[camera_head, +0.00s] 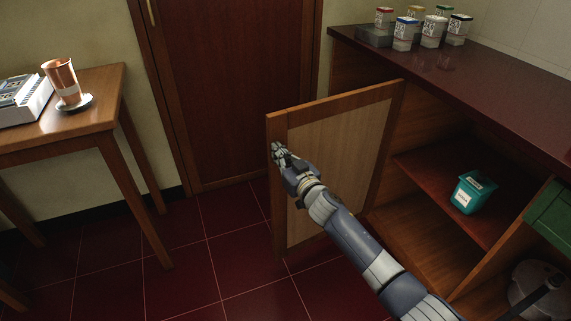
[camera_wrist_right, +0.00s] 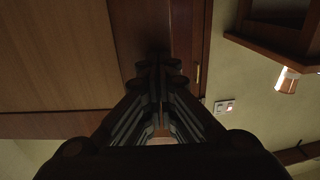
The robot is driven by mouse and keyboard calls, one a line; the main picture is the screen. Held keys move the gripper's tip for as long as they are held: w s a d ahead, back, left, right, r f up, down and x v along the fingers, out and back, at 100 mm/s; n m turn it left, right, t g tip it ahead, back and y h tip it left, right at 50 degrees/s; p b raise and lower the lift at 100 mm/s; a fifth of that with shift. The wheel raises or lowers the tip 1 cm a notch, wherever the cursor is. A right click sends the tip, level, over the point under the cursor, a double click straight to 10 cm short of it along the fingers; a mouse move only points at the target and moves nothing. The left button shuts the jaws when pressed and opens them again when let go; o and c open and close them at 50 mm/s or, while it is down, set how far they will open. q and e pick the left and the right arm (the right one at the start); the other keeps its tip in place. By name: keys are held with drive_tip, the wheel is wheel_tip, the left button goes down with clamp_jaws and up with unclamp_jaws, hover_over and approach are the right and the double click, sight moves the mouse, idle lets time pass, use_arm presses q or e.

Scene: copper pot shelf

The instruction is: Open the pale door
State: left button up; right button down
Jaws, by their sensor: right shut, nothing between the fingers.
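The pale door (camera_head: 343,150), a light wood panel in a brown frame, stands swung well out from the cabinet in the head view. The shelf space behind it shows. My right gripper (camera_head: 278,150) is at the door's free edge, near its upper left corner, with the arm crossing in front of the panel. Its fingers are shut and empty. Whether they touch the edge I cannot tell. In the right wrist view the gripper (camera_wrist_right: 158,75) points ahead, with a wood surface (camera_wrist_right: 55,55) on the left. My left gripper is not in view.
A teal box (camera_head: 473,192) sits on the cabinet shelf (camera_head: 425,165). Several jars (camera_head: 432,31) stand on the counter (camera_head: 480,85). A wooden table (camera_head: 95,115) at left holds a copper cup (camera_head: 62,80). A tall brown door (camera_head: 225,80) is behind. Red floor tiles (camera_head: 180,275) are clear at left.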

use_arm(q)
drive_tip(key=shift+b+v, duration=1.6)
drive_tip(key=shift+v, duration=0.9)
use_arm(e)
drive_tip(key=shift+m+t+h, duration=0.3)
drive_tip(key=shift+m+h, duration=0.2)
drive_tip(key=shift+h, duration=0.2)
drive_tip(key=shift+a+x, duration=0.15)
drive_tip(key=shift+x, duration=1.05)
drive_tip(key=shift+a+x, duration=0.15)
drive_tip(key=shift+x, duration=1)
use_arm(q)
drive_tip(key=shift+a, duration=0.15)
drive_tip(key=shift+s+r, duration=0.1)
use_arm(e)
drive_tip(key=shift+s, duration=0.1)
